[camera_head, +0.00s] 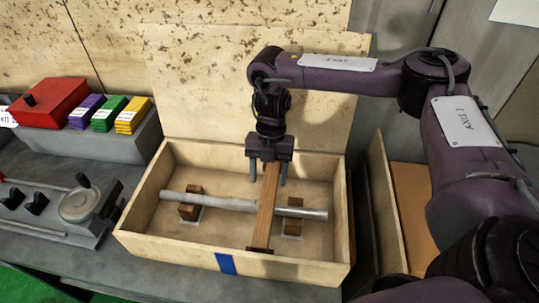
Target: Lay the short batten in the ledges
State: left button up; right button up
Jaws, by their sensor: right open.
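The short batten (264,215) is a brown wooden strip in the open wooden box (180,246). It runs from under my right gripper toward the box's front wall, crossing over a grey metal shaft (226,203). Its near end is at a small dark ledge (259,251) on the front wall; the far end is hidden by my gripper, so I cannot tell how it sits there. My right gripper (268,178) points down at the far part of the batten, its fingers open, one on each side of the strip. My left gripper is not in view.
The shaft rests on two brown wooden blocks (190,203) inside the box. A raised plywood lid (250,105) stands behind. A red box (48,101) and coloured packs (108,114) are at left, above a machine handwheel (82,205). Another wooden case (375,185) stands right.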

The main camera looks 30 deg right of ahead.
jog(key=shift+v, duration=2.75)
